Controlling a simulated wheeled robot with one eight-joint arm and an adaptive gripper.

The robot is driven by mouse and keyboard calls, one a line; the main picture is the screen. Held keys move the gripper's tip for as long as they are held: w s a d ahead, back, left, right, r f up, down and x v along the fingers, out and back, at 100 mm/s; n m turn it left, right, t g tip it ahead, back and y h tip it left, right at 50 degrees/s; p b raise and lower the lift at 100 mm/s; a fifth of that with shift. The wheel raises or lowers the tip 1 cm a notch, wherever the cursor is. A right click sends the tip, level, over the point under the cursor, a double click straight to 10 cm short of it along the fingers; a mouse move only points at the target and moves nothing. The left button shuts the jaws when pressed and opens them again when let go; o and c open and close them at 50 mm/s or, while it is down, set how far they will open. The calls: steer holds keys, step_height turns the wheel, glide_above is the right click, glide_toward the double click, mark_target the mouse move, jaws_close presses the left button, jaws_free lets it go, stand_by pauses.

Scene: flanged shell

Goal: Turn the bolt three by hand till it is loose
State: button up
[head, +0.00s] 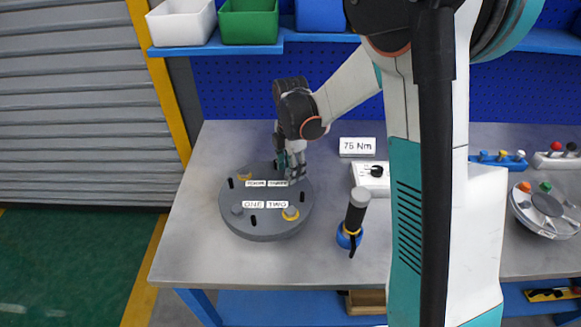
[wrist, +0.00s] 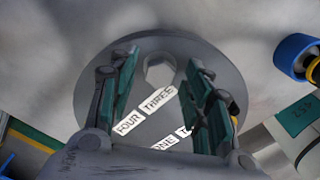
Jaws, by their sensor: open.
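The grey round flanged shell (head: 265,228) lies on the bench with labels ONE, TWO, THREE and FOUR on its top. Bolt three (wrist: 160,73) shows in the wrist view as a pale hexagonal head beside the label THREE (wrist: 158,101). My gripper (head: 290,168) is over the shell's far right side in the head view and largely hides bolt three there. In the wrist view its two green-lined fingers are apart, one on each side of the bolt head. I cannot tell whether they touch it.
Bolt one (head: 237,209), bolt two (head: 290,213) with a yellow ring, and a yellow-marked spot (head: 244,177) by FOUR are on the shell. A black-handled tool (head: 356,212) stands in a blue holder to the right. A 75 Nm sign (head: 357,147) stands behind.

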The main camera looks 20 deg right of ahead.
step_height(320, 180, up, 12)
stand_by(0.6)
steer(key=s+r+m+t, duration=0.2)
steer(key=s+m+t, duration=0.1)
steer(key=s+m, duration=0.7)
steer(key=s+r+m+t, duration=0.3)
steer(key=s+m+t, duration=0.1)
steer(key=s+m, duration=0.6)
steer(key=shift+s+r+m, duration=0.25)
steer(key=shift+s+m, duration=0.05)
steer(key=shift+s, duration=1.2)
